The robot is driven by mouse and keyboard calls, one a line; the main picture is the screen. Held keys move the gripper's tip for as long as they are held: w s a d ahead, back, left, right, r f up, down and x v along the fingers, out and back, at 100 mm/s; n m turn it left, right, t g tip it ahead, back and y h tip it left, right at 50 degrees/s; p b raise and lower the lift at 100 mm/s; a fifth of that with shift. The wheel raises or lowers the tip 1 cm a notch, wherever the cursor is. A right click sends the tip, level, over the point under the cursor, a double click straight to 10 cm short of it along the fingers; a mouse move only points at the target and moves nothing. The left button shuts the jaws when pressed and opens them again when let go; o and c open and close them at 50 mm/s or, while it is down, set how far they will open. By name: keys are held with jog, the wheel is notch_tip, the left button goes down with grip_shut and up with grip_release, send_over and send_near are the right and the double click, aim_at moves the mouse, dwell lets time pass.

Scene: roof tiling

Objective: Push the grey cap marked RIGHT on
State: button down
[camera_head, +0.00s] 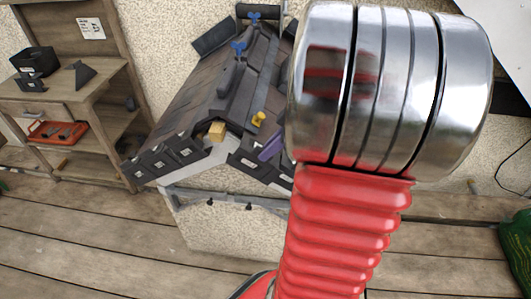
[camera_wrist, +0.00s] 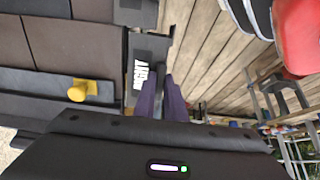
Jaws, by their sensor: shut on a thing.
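The grey cap marked RIGHT (camera_wrist: 150,47) is at the roof's edge in the wrist view, its white lettering facing the camera. My gripper (camera_wrist: 161,82) has purple fingers shut on this cap. The cap lies in line with the edge pieces beside the dark tiles; I cannot tell whether it is fully seated. In the head view, my gripper (camera_head: 270,148) shows as a purple finger by the right side of the roof's front edge, partly behind my red arm. The cap cannot be made out clearly there.
A yellow knob (camera_wrist: 79,91) stands on the roof near the cap. A yellow block (camera_head: 217,131) sits at the front peak. A wooden shelf (camera_head: 65,103) with a red tray (camera_head: 57,133) stands left. The wooden floor in front is clear.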

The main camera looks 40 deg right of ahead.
jog(key=shift+w+d, duration=0.7)
jog(key=shift+d, duration=0.2)
dwell(1.9)
jog(key=c, duration=1.7)
grip_release()
jog(key=shift+c, duration=0.2)
jog(key=v, duration=0.6)
